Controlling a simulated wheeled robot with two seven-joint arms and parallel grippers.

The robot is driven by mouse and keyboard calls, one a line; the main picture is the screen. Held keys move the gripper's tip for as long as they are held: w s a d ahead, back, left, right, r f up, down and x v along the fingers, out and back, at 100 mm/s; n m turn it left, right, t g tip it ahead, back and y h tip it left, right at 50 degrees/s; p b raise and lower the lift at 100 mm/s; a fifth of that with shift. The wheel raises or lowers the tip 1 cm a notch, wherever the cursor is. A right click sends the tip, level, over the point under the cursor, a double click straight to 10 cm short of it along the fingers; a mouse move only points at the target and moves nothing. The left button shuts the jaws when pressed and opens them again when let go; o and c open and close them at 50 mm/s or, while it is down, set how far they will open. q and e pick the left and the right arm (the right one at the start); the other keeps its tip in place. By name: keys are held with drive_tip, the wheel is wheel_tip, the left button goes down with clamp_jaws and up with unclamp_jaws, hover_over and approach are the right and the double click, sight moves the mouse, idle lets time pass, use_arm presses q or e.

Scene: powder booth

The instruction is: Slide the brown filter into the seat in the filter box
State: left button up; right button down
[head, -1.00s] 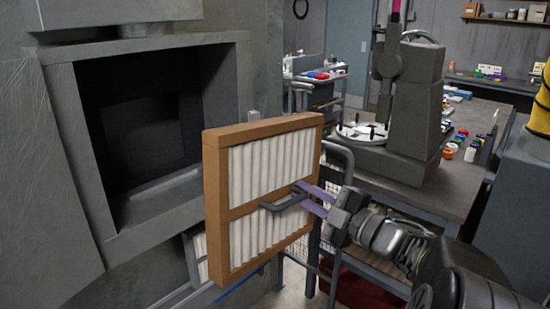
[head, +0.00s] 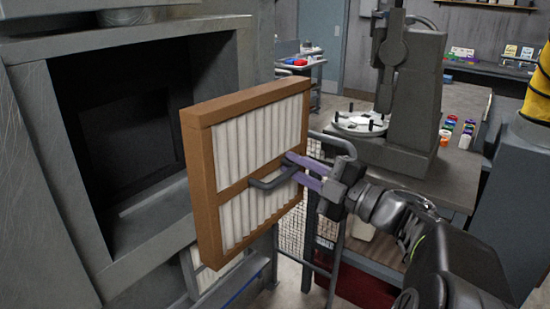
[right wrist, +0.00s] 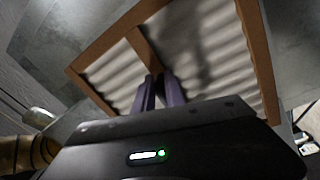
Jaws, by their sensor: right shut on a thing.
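The brown filter (head: 206,190) has a brown frame, white pleats and a dark handle (head: 262,184) on its crossbar. My right gripper (head: 296,170) is shut on that handle with its purple fingers and holds the filter upright in the air. The right wrist view shows the filter's frame (right wrist: 257,50) and pleats beyond the purple fingers (right wrist: 159,92). The filter box (head: 30,62) is a grey housing at the left with a dark square opening (head: 120,130). The filter is outside, to the right of the opening. My left gripper is not in view.
A second white-pleated filter (head: 206,274) shows low below the box. A wire mesh cage (head: 292,235) stands behind the held filter. A workbench (head: 462,108) with a grey machine (head: 413,100) and a round plate (head: 360,124) is at the right.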

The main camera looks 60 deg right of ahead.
drive_tip(key=shift+w, duration=0.15)
drive_tip(key=shift+s+r, duration=0.15)
drive_tip(key=shift+s, duration=0.15)
drive_tip(key=shift+w+a, duration=0.15)
drive_tip(key=shift+w, duration=0.8)
drive_tip(key=w+a+p, duration=0.2)
drive_tip(key=w+a, duration=0.1)
drive_tip(key=w, duration=3)
drive_tip(key=shift+w+f, duration=0.35)
drive_tip(key=shift+w, duration=0.05)
drive_tip(key=shift+w+d+f, duration=0.15)
drive_tip(key=shift+w+f, duration=0.1)
drive_tip(key=shift+f+b, duration=0.15)
drive_tip(key=shift+b, duration=0.2)
